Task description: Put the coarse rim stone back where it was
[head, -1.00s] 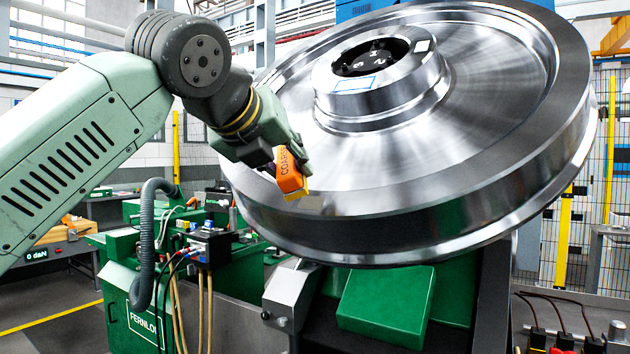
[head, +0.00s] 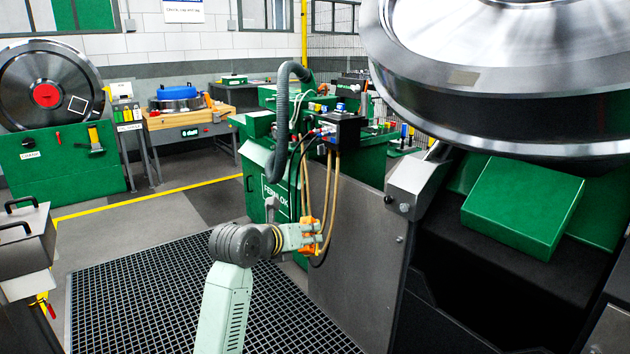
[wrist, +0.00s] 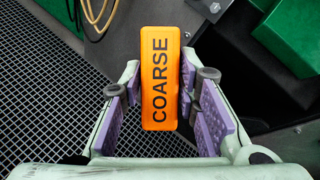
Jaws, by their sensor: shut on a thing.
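The coarse rim stone (wrist: 160,78) is an orange block with COARSE printed in black, upright in the wrist view. My gripper (wrist: 157,90) has its purple-padded fingers on both sides of the stone and is shut on it. In the head view my gripper (head: 309,240) holds the orange stone, partly hidden by the fingers, in the air in front of the green machine. The big steel wheel (head: 510,110) is at upper right, well apart from the stone. A small stand (head: 130,125) with several coloured blocks is at the left, beside another wheel.
Hoses and cables (head: 330,190) hang from the machine close behind my gripper. A grey panel (head: 360,260) stands to its right. Dark floor grating (head: 150,300) lies at lower left. A wooden bench (head: 190,118) stands farther back. Open floor lies between.

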